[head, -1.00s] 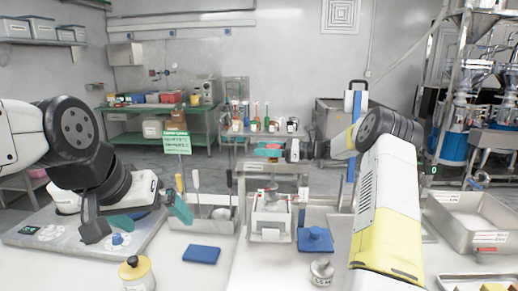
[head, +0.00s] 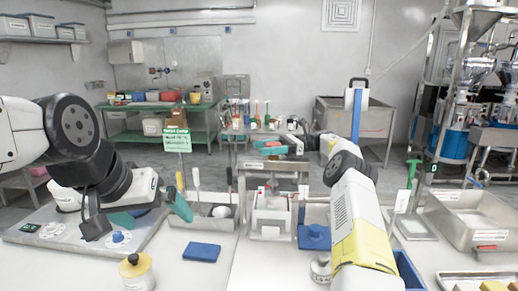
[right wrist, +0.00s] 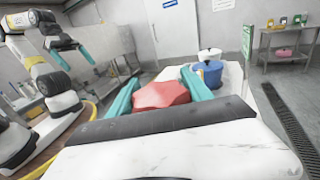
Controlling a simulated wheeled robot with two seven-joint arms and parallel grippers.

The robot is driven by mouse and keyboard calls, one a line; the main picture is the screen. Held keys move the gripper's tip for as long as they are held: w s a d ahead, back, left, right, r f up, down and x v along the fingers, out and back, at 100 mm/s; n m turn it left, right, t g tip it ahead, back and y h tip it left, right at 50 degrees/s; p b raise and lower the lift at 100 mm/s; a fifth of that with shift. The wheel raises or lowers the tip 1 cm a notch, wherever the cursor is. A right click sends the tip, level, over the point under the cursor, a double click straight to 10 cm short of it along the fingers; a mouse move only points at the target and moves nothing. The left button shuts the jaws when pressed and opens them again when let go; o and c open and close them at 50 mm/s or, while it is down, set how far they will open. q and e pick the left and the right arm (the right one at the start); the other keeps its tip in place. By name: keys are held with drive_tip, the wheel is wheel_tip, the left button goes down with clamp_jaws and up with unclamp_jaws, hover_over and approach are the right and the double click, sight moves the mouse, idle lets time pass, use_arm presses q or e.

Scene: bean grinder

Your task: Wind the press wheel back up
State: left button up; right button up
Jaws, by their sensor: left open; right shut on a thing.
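The press (head: 270,216) stands on the white table in the middle of the head view, a light box-shaped machine. A red part (right wrist: 162,94), seemingly the press wheel, sits between the teal fingers of my right gripper (right wrist: 155,96) in the right wrist view. My right gripper is shut on it. In the head view my right gripper (head: 272,149) shows above the press, with only a little red visible. The fingers hide much of the wheel. My left gripper (head: 150,213) is open and empty, left of the press above a grey panel.
A grey tray with upright tools (head: 215,222) stands left of the press. A steel tray (head: 478,213) stands far right.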

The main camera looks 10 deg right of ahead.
drive_tip(key=shift+g, duration=0.3)
drive_tip(key=o, duration=1.4)
drive_tip(key=shift+a, duration=0.1)
drive_tip(key=shift+c, duration=0.2)
drive_tip(key=shift+r, duration=0.1)
wheel_tip(320, 180, up, 4)
drive_tip(key=shift+f, duration=0.25)
drive_tip(key=s+a+r, duration=0.1)
drive_tip(key=s+a, duration=0.1)
drive_tip(key=s, duration=1.4)
drive_tip(key=shift+a+r, duration=0.2)
drive_tip(key=shift+a, duration=0.1)
